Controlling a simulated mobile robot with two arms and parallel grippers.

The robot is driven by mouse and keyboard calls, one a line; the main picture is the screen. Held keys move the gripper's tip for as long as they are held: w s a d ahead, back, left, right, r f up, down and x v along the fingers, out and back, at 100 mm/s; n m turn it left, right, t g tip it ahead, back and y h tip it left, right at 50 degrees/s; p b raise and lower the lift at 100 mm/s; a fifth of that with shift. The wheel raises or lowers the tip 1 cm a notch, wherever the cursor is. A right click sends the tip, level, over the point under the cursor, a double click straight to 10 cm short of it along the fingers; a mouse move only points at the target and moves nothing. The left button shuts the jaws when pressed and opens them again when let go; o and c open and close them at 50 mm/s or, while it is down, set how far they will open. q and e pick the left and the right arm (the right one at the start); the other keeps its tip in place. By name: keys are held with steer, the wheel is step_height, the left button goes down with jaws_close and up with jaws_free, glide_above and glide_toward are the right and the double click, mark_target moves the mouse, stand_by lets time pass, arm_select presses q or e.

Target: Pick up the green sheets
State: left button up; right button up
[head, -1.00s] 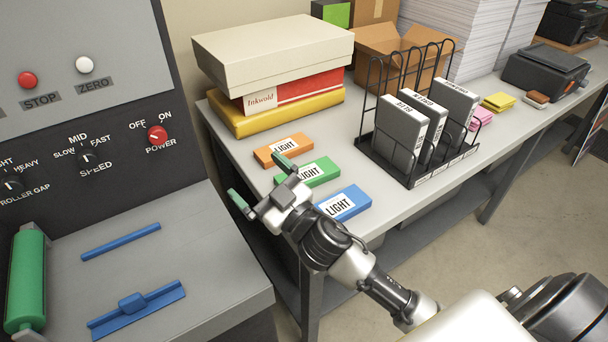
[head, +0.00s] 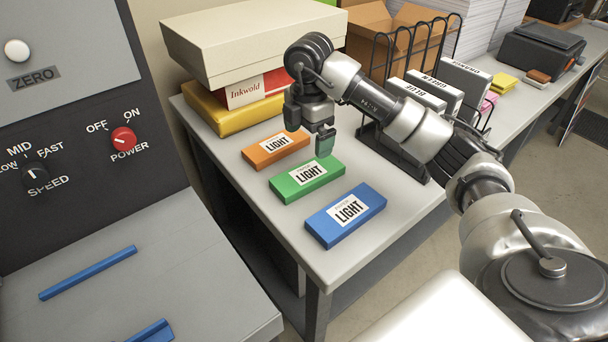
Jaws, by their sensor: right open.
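The green pack of sheets (head: 295,186), with a white "LIGHT" label, lies flat on the grey table between an orange pack and a blue pack. My right gripper (head: 309,132) is open and points down above the far side of the green pack, near the orange pack's right end. One green-padded finger shows just above the green pack's far right end, and I cannot tell whether it touches. Nothing is between the fingers that I can see. My left gripper is out of view.
The orange pack (head: 271,152) and blue pack (head: 337,225) lie close on either side. Stacked boxes (head: 234,45) stand behind. A black wire rack (head: 384,145) with grey binders is partly hidden by my right arm. A machine (head: 65,110) stands left.

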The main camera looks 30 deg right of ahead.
glide_above(310, 172)
steer(key=f, duration=0.4)
steer(key=shift+s+a+f, duration=0.1)
steer(key=shift+a+f, duration=0.15)
steer(key=shift+f, duration=0.1)
steer(key=f, duration=0.2)
steer(key=f+p, duration=0.1)
steer(key=f, duration=0.2)
steer(key=shift+w+d+f+p, duration=0.2)
steer(key=shift+d+f+p, duration=0.05)
steer(key=shift+f+p, duration=0.05)
steer(key=shift+c, duration=0.2)
steer(key=c, duration=0.9)
steer(key=shift+c, duration=0.7)
steer(key=shift+r, duration=0.15)
